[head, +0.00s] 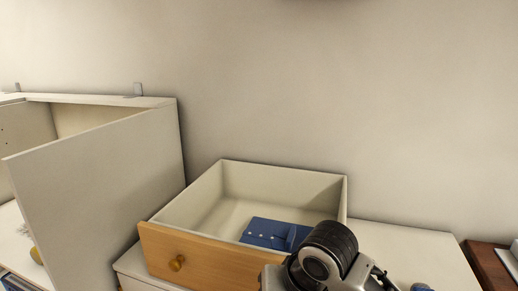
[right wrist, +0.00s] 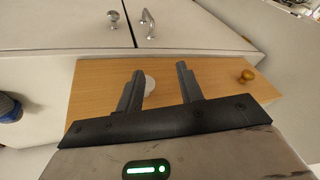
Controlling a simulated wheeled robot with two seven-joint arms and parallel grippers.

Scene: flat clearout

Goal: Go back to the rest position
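My right arm shows at the lower middle of the head view, in front of the drawer; its fingertips cannot be made out there. In the right wrist view my right gripper (right wrist: 160,70) is open, its two dark fingers apart over a wooden panel (right wrist: 100,85). A small white round thing (right wrist: 150,84) shows beside the left finger, partly hidden; I cannot tell what it is. Nothing is clearly held. My left gripper is not in view.
A drawer (head: 190,208) with a wooden front and round knob (head: 177,263) holds a blue folded item (head: 265,232). A white cabinet with an open door (head: 95,195) stands left. A brown surface (head: 488,262) is far right. A blue item (right wrist: 9,107) shows in the wrist view.

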